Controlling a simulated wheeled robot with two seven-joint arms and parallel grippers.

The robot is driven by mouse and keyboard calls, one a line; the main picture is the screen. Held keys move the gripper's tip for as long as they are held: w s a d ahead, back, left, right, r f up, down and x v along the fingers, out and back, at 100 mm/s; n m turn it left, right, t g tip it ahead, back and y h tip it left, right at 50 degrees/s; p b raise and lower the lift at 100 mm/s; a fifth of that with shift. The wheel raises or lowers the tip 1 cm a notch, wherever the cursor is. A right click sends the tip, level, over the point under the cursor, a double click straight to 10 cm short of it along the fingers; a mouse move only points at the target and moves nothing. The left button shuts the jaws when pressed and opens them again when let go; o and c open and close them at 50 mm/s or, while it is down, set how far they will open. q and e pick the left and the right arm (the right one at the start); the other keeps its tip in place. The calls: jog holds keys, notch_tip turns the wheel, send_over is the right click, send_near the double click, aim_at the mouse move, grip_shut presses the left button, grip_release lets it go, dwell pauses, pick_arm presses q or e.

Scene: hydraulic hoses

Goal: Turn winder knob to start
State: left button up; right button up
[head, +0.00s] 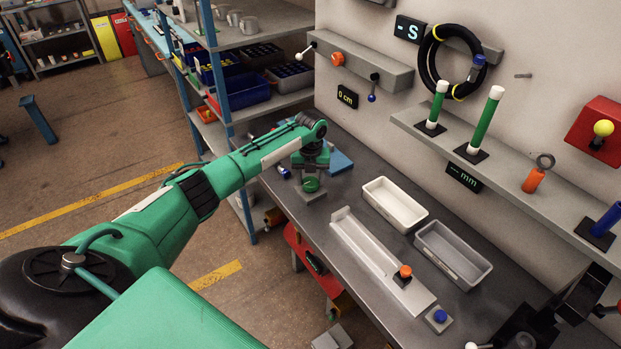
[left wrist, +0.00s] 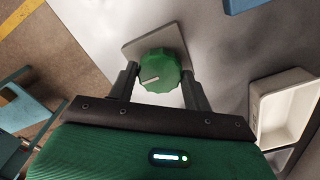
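The green winder knob (left wrist: 160,72) has a ridged rim and a white pointer mark aimed left and slightly down in the left wrist view. It sits on a grey square base (left wrist: 152,42). In the head view the knob (head: 310,184) is at the far left end of the bench, below my left gripper (head: 311,168). In the left wrist view my left gripper (left wrist: 160,76) has one dark finger on each side of the knob, very close to its rim. I cannot tell whether they press on it. My right gripper is not in view.
The dark bench (head: 345,200) holds a white tray (head: 395,203), a grey tray (head: 453,252) and a long channel (head: 375,262) with an orange knob. A blue block (head: 340,161) lies behind the winder knob. A blue-framed shelf (head: 245,90) stands close beyond my left arm.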

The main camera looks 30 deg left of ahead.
aim_at(310, 182)
pick_arm(q)
jog(key=o, duration=0.4)
jog(key=shift+o, duration=0.2)
notch_tip(310, 182, up, 14)
jog(key=b, duration=0.3)
jog(key=shift+f, duration=0.15)
